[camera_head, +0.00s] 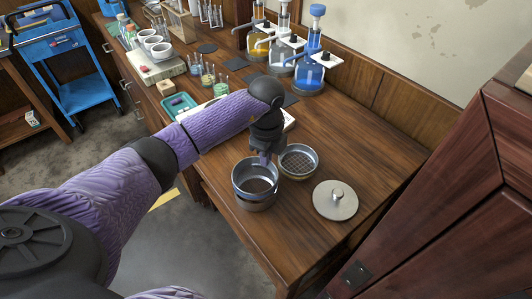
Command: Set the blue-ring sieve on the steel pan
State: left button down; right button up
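The blue-ring sieve (242,183), a round metal ring with a bluish band and a mesh floor, is upright at the front middle of the wooden bench. The steel pan (258,206) shows as a lower band right beneath it; whether the two touch or a small gap remains, I cannot tell. My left gripper (266,159) points down at the sieve's far rim, with its fingertips closed on the rim; the fingers partly hide the rim. My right gripper is out of view.
Another mesh sieve (299,161) stands close behind on the right. A round lid with a knob (335,200) lies to the right, near the bench edge. Flasks, including a blue one (311,72), stand along the back. Bare bench (360,140) lies right of centre.

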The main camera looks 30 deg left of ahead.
pick_arm(q)
jog(key=shift+f, duration=0.2)
jog(key=shift+f, duration=0.35)
jog(key=c, duration=0.8)
grip_release()
jog(key=shift+o, duration=0.2)
jog(key=shift+r, duration=0.1)
notch_tip(320, 180, up, 9)
jog(key=p, duration=0.8)
jog(key=shift+r+p, duration=0.2)
jog(key=shift+p, duration=0.2)
jog(key=shift+f+b, duration=0.3)
